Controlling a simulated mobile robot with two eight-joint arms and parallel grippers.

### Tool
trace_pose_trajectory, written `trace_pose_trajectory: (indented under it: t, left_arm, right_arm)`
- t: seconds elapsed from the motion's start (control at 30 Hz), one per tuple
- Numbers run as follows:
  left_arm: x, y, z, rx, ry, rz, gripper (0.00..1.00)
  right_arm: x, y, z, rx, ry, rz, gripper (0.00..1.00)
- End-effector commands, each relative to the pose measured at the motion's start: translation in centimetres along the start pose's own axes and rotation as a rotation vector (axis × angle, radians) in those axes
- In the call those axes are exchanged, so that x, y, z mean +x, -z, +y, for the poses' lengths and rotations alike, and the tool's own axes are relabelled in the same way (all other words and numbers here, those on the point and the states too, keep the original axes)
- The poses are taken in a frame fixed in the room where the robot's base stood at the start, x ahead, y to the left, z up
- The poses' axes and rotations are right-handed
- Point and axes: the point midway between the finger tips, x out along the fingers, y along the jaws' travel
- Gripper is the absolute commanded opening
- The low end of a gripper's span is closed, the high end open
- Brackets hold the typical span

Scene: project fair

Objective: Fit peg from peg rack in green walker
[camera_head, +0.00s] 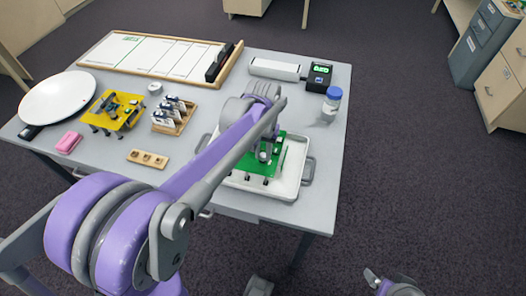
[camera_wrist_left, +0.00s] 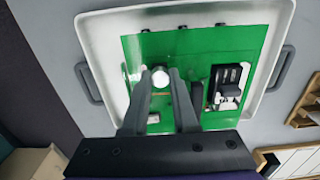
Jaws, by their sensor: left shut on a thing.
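The green walker (camera_head: 252,180) is a flat green board with small dark legs, lying in a white tray. It also fills much of the left wrist view (camera_wrist_left: 205,45), with a black and white part on its right side. My left gripper (camera_head: 265,152) is over the board. In the left wrist view its fingers (camera_wrist_left: 163,80) are shut on a peg with a white round end (camera_wrist_left: 160,75). I cannot tell whether the peg sits in the board. The peg rack (camera_head: 148,158) is a small wooden strip on the table. My right gripper (camera_head: 390,282) shows partly at the bottom edge, away from the table.
The white tray (camera_head: 289,191) has grey handles. A yellow board (camera_head: 127,108), a wooden holder (camera_head: 172,128), a pink block (camera_head: 68,142) and a white round plate (camera_head: 57,97) stand left. A blue-capped jar (camera_head: 330,104) stands behind the tray.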

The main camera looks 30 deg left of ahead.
Motion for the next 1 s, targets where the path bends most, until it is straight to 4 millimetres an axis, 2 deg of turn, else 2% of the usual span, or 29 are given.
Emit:
trace_pose_trajectory:
  t: [0.27,0.3,0.5,0.77,1.0]
  left_arm:
    - [0.0,0.0,0.0,0.000,0.000,0.000,0.00]
    - [0.0,0.0,0.0,0.000,0.000,0.000,0.28]
    - [0.0,0.0,0.0,0.000,0.000,0.000,0.62]
    - [-0.1,0.0,0.0,0.000,0.000,0.000,0.62]
    - [-1.1,0.0,0.0,0.000,0.000,0.000,0.62]
  right_arm:
    - [0.0,0.0,0.0,0.000,0.000,0.000,0.90]
    - [0.0,0.0,0.0,0.000,0.000,0.000,0.90]
    - [0.0,0.0,0.0,0.000,0.000,0.000,0.90]
    - [-0.1,0.0,0.0,0.000,0.000,0.000,0.90]
    - [-0.8,0.5,0.0,0.000,0.000,0.003,0.90]
